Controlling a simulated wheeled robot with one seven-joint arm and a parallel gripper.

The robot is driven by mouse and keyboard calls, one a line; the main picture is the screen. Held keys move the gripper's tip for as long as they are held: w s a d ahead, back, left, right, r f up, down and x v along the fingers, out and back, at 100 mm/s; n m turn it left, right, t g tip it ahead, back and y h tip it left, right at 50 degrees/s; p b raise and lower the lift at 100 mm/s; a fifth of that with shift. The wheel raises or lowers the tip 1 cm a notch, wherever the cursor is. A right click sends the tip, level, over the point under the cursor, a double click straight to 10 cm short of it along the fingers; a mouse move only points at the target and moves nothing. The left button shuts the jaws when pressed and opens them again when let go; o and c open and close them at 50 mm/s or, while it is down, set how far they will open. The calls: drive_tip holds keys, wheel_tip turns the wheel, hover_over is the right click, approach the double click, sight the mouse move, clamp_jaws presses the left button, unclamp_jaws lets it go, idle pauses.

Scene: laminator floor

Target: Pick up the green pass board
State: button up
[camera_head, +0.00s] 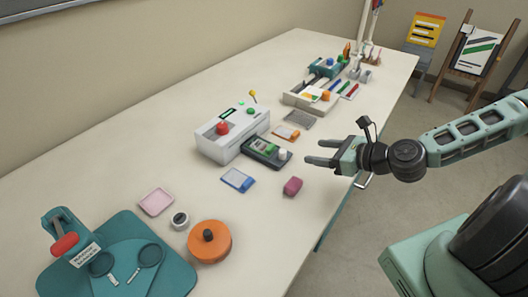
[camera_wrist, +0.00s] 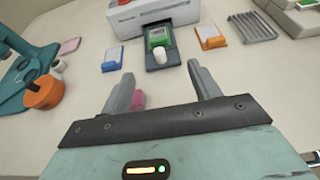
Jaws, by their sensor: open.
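A green board with a white label (camera_head: 264,146), which looks like the green pass board, lies on a dark grey tray (camera_head: 271,159) in front of the white machine. In the wrist view the green board (camera_wrist: 158,37) is near the top centre, beyond a white knob (camera_wrist: 160,55) on the tray's near end. My gripper (camera_head: 313,151) is open and empty at the table's right edge, to the right of the tray. In the wrist view its fingertips (camera_wrist: 161,69) point toward the tray, with a gap between them and the board.
The white machine (camera_head: 226,136) with a red button stands behind the tray. A blue-edged card (camera_head: 238,180), an orange-edged card (camera_head: 286,132) and a pink block (camera_head: 292,186) lie around the tray. An orange disc (camera_head: 209,241) and teal press (camera_head: 150,270) are nearer.

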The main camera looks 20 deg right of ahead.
drive_tip(key=shift+w+a+f+b, duration=0.7)
drive_tip(key=shift+w+f+b, duration=0.25)
drive_tip(key=shift+b, duration=1.2)
drive_tip(key=shift+w+a+r, duration=0.1)
drive_tip(key=shift+w+a, duration=0.2)
approach(273, 148)
drive_tip(key=shift+x, duration=1.2)
drive_tip(key=shift+p+x, duration=0.8)
drive_tip(key=shift+x, duration=2.5)
drive_tip(key=shift+s, duration=0.1)
drive_tip(key=c, duration=0.8)
